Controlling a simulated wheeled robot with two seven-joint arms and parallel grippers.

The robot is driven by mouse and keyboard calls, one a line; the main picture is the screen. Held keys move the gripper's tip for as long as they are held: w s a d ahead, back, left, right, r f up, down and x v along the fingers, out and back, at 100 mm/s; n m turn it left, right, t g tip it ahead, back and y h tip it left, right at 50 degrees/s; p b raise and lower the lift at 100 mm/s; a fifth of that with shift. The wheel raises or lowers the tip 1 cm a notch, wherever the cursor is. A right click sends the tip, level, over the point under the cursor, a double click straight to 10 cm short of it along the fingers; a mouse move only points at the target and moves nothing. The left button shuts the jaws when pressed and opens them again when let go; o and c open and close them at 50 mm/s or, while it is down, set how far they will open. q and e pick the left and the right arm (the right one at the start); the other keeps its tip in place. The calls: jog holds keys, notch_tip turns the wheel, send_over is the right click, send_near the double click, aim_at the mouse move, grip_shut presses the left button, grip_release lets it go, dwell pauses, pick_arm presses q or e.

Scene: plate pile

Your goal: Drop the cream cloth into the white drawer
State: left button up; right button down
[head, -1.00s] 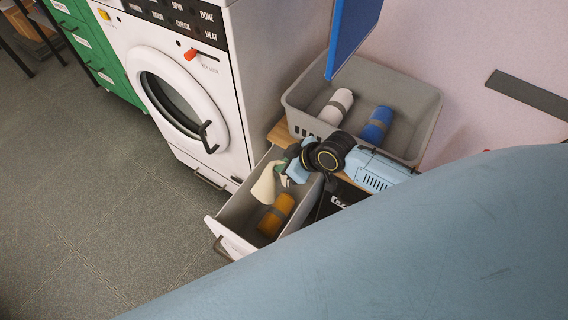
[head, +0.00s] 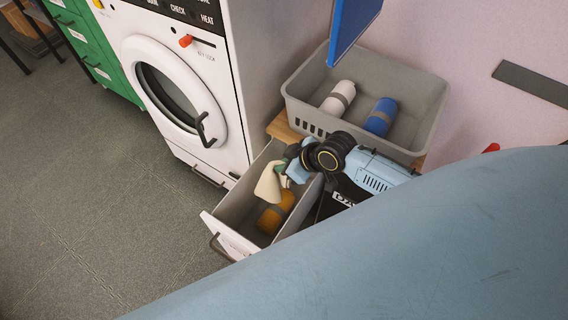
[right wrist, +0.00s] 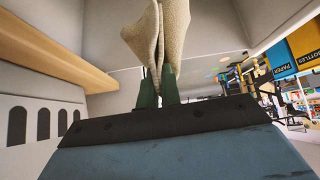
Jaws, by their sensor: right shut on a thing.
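The cream cloth (head: 269,184) hangs from my right gripper (head: 283,167) over the open white drawer (head: 232,239). In the right wrist view the cloth (right wrist: 160,35) is pinched between the green fingertips (right wrist: 158,88) and spreads above them in two folds. In the head view the cloth's lower end is above the drawer's inside, near a rolled orange cloth (head: 275,213) lying in it. I cannot tell whether the cream cloth touches it. My left gripper does not show.
A grey basket (head: 366,85) behind the drawer holds a white roll (head: 338,97) and a blue roll (head: 381,117). A white washing machine (head: 235,135) stands left of the drawer. A blue panel (head: 350,30) hangs above the basket. The floor at left is clear.

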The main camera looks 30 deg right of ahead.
jog(key=shift+c, duration=1.4)
grip_release()
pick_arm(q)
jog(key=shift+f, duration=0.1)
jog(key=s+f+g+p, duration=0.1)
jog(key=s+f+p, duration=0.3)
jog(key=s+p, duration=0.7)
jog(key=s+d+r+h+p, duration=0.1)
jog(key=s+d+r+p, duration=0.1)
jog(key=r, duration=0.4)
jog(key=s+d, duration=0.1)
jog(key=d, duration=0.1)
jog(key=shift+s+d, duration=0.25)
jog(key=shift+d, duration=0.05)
pick_arm(e)
notch_tip(320, 180, up, 6)
jog(key=s+d+g+h, duration=0.1)
jog(key=s+g+h, duration=0.1)
jog(key=g, duration=0.1)
jog(key=shift+d+g+h, duration=0.15)
jog(key=shift+g+h, duration=0.15)
jog(key=shift+h, duration=0.1)
